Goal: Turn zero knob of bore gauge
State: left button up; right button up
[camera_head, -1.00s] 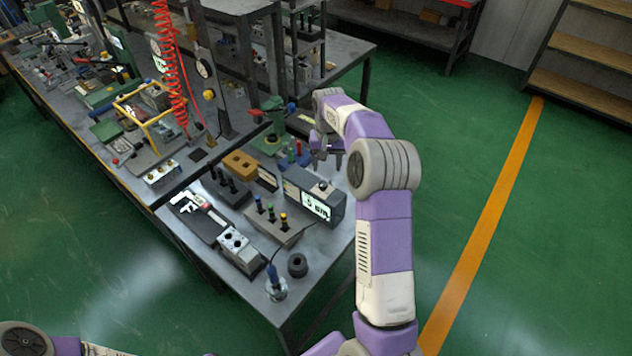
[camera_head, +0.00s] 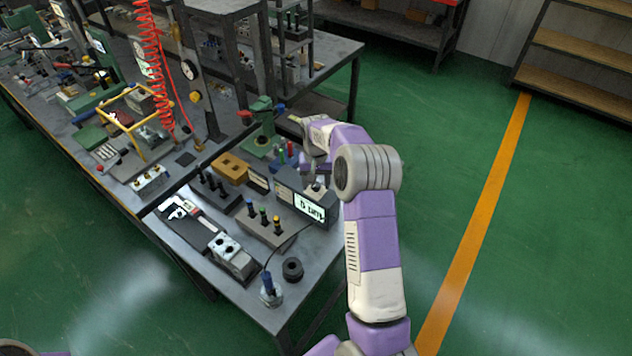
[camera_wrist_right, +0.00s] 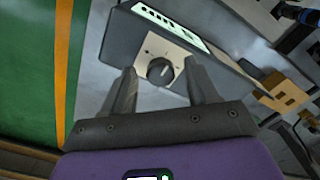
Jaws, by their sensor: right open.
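The grey readout box (camera_head: 289,199) with a lit display stands near the right edge of the bench, and a cable runs from it towards a blue-handled probe (camera_head: 268,286). In the right wrist view, the dark round knob (camera_wrist_right: 160,71) sits on a pale square plate on the box, next to the display (camera_wrist_right: 172,26). My right gripper (camera_head: 315,176) is over the knob end of the box. In the wrist view its open fingers (camera_wrist_right: 160,84) lie on either side of the knob, with a gap to each side. Whether they are at knob height is unclear. My left gripper is out of view.
A block with coloured-top plugs (camera_head: 262,222), a caliper in a dark case (camera_head: 183,211), a grey block with holes (camera_head: 232,257) and a black ring (camera_head: 292,268) lie near the box. A green fixture (camera_head: 262,130) stands behind. Green floor is free to the right.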

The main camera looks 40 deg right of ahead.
jog(key=shift+c, duration=0.2)
jog(key=c, duration=1)
jog(key=n+p, duration=0.1)
jog(key=n, duration=0.4)
jog(key=shift+d+n+p, duration=0.1)
jog(key=shift+n+p, duration=0.2)
jog(key=shift+n, duration=0.1)
jog(key=n+p, duration=0.1)
jog(key=n, duration=0.5)
jog(key=o, duration=1)
